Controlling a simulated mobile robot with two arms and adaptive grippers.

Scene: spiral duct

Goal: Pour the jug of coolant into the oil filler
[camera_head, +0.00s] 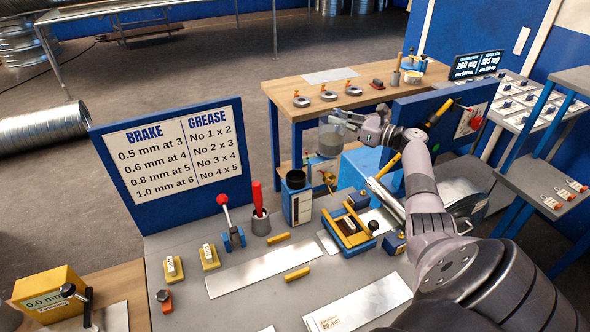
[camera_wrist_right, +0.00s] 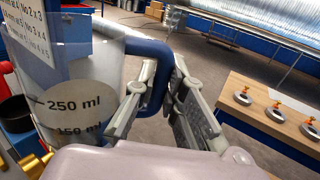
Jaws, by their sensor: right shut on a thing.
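A clear jug (camera_head: 331,139) with a grey lower part hangs in the air above the front workbench. In the right wrist view the jug (camera_wrist_right: 75,100) shows 250 ml and 150 ml marks and a blue handle (camera_wrist_right: 150,50). My right gripper (camera_head: 354,121) is shut on this handle, with its fingers (camera_wrist_right: 158,98) on either side of it. The jug looks roughly upright. A blue box with a black round cup on top (camera_head: 297,180) stands below and left of the jug; it may be the oil filler, but no label confirms this. My left gripper is not in view.
A blue sign board (camera_head: 170,150) stands at the left. A red-handled tool in a grey cup (camera_head: 260,220) and a red-knobbed lever (camera_head: 231,236) stand left of the black-cupped box. A yellow and blue fixture (camera_head: 349,228) lies right of it. A wooden table (camera_head: 290,88) stands behind.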

